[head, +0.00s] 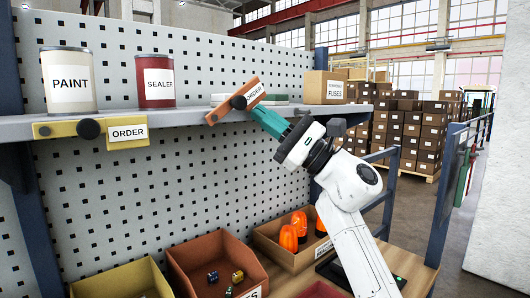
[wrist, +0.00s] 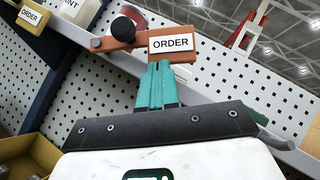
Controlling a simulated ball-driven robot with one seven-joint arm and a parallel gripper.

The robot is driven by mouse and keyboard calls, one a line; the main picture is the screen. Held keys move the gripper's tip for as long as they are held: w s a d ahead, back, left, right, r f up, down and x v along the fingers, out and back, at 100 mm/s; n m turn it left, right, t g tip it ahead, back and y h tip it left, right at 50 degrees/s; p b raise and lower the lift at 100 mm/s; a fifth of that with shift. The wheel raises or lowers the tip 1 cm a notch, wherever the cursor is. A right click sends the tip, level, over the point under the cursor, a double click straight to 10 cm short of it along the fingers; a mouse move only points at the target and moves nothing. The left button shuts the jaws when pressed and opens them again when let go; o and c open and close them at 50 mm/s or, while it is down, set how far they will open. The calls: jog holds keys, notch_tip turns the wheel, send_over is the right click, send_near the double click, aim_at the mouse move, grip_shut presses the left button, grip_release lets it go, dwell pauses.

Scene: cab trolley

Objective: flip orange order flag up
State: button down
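The orange order flag (head: 222,112) is on the shelf's front edge, turning on a dark round knob. It is tilted, its ORDER-labelled right end raised above the shelf edge. It also shows in the wrist view (wrist: 188,57). My gripper (head: 257,112) has teal fingers reaching up from the lower right to just under the flag's labelled end. In the wrist view the fingers (wrist: 158,66) are together, their tips at the flag's lower edge, seemingly touching it. Nothing shows held between them.
A yellow order flag (head: 68,129) lies level at the left. A paint can (head: 69,98), a sealer can (head: 155,98) and a fuses box (head: 324,96) stand on the shelf (head: 185,116). Open bins, including an orange-brown one (head: 205,248), sit below.

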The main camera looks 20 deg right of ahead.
aim_at(258, 84)
jog(key=r+n+g, duration=0.2)
jog(key=a+r+n+g+b, duration=0.1)
jog(key=n+g, duration=0.1)
jog(key=n, duration=0.1)
jog(key=r+n+g+b, duration=0.1)
jog(key=r+n+g, duration=0.1)
jog(key=n, duration=0.1)
jog(key=shift+s+a+r+h, duration=0.15)
jog(key=shift+s+r+h, duration=0.05)
jog(key=shift+r+h, duration=0.15)
jog(key=shift+s+a+r+n+g+h+p, duration=0.1)
jog(key=shift+a+r+n+g+h+p, duration=0.25)
jog(key=shift+r+n+g+p, duration=0.25)
jog(key=shift+f+b, duration=0.25)
jog(key=shift+b, duration=0.05)
